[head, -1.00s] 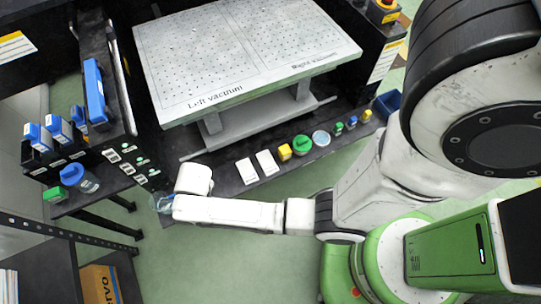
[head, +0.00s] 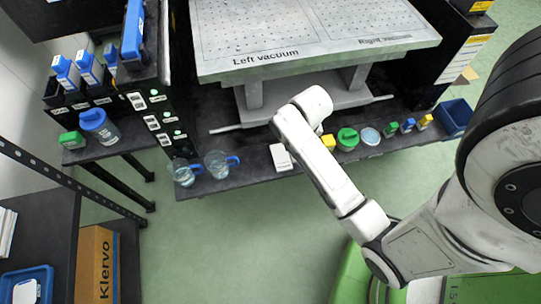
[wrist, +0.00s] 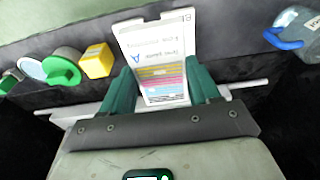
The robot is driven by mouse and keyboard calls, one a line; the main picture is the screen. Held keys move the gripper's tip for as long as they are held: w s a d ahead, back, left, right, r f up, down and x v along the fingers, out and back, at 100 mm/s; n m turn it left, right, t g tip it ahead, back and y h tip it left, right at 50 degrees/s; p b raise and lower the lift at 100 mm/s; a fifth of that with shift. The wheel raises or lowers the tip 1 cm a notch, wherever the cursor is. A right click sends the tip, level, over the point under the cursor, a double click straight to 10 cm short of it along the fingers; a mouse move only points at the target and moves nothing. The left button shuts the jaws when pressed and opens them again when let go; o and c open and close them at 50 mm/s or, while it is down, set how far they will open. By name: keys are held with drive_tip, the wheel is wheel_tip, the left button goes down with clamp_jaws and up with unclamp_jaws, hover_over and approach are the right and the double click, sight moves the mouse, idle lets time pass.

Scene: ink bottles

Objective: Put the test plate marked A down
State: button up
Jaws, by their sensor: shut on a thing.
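The test plate marked A (wrist: 150,52) is a white card with handwriting and coloured stripes. In the wrist view it stands between the two green fingers of my gripper (wrist: 160,82), which are shut on it. Another white plate, with a letter that looks like B (wrist: 187,16), shows just behind its top and right edge. In the head view a white plate (head: 281,158) lies on the low black shelf beside my arm's end. My gripper and plate A are mostly hidden there behind the arm. I cannot tell whether plate A touches the shelf.
On the shelf, a yellow block (head: 328,141), a green-lidded jar (head: 347,139) and a clear dish (head: 369,136) stand to the right. Two clear jugs (head: 217,163) stand to the left. The vacuum table (head: 300,60) overhangs the shelf behind. Open floor lies in front.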

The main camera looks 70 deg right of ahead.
drive_tip(key=w+a+f+b, duration=0.1)
drive_tip(key=w+a+f, duration=0.25)
drive_tip(key=w, duration=0.35)
drive_tip(key=b, duration=0.2)
hover_over(256, 164)
drive_tip(key=f, duration=0.5)
drive_tip(key=shift+s+f, duration=0.35)
drive_tip(key=shift+w+a+f, duration=0.1)
drive_tip(key=shift+w+f, duration=0.05)
drive_tip(key=shift+f, duration=1.55)
drive_tip(key=shift+f, duration=0.15)
drive_tip(key=o, duration=1.1)
